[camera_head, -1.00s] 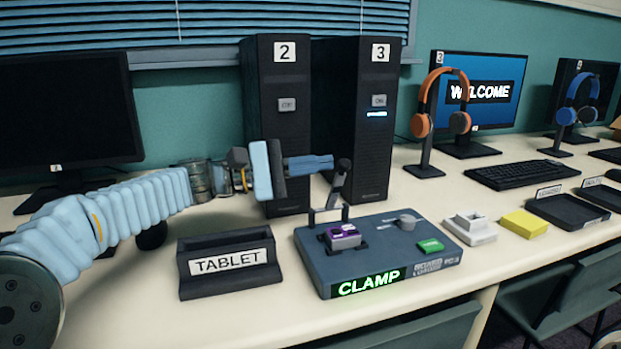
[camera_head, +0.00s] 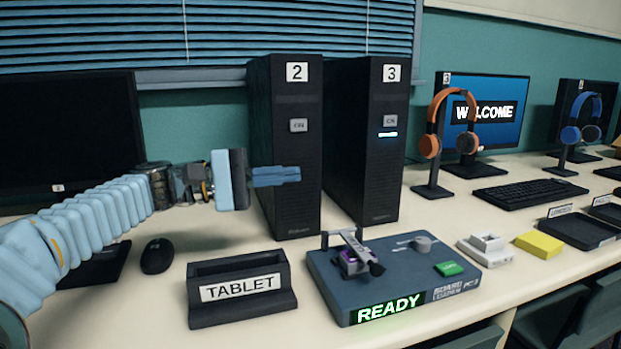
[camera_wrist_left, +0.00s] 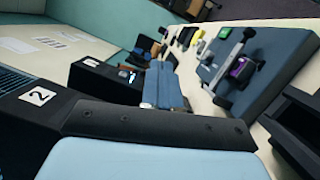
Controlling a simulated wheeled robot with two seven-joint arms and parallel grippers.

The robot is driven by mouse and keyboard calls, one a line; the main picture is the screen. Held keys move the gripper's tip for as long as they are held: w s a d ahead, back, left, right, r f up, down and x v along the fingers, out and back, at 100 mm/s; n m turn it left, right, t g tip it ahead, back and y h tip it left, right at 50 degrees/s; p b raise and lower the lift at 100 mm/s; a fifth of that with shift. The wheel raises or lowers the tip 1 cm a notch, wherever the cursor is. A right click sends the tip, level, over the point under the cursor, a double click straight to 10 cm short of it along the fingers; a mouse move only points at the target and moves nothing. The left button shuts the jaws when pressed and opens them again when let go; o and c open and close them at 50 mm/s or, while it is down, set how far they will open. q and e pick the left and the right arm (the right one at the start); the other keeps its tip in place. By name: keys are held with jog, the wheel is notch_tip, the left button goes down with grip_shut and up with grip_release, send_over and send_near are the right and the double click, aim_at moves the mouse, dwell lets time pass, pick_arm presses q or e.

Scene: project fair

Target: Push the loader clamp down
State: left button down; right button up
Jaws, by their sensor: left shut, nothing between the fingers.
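The board loader (camera_head: 395,270) is a flat blue box on the table with a lit green READY display (camera_head: 390,308). Its clamp (camera_head: 352,250) lies down over the purple chip (camera_head: 346,262), its dark knob end toward the front. The loader, clamp and purple chip (camera_wrist_left: 240,68) also show in the left wrist view. My left gripper (camera_head: 290,175) is shut and empty, above and left of the loader in the picture, in front of tower 2. Its fingers also show in the left wrist view (camera_wrist_left: 163,85). My right gripper is not in view.
Towers 2 (camera_head: 285,150) and 3 (camera_head: 365,150) stand behind the loader. The TABLET stand (camera_head: 240,290) is left of it. A white block (camera_head: 484,250) and a yellow block (camera_head: 539,244) lie to its right. A mouse (camera_head: 157,256) lies left. Orange headphones (camera_head: 447,120) hang on a stand.

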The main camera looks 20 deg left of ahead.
pick_arm(q)
jog(key=v, duration=0.2)
jog(key=r+v, duration=0.1)
jog(key=v, duration=0.1)
jog(key=shift+s, duration=0.1)
jog(key=shift+f, duration=0.1)
dwell(0.3)
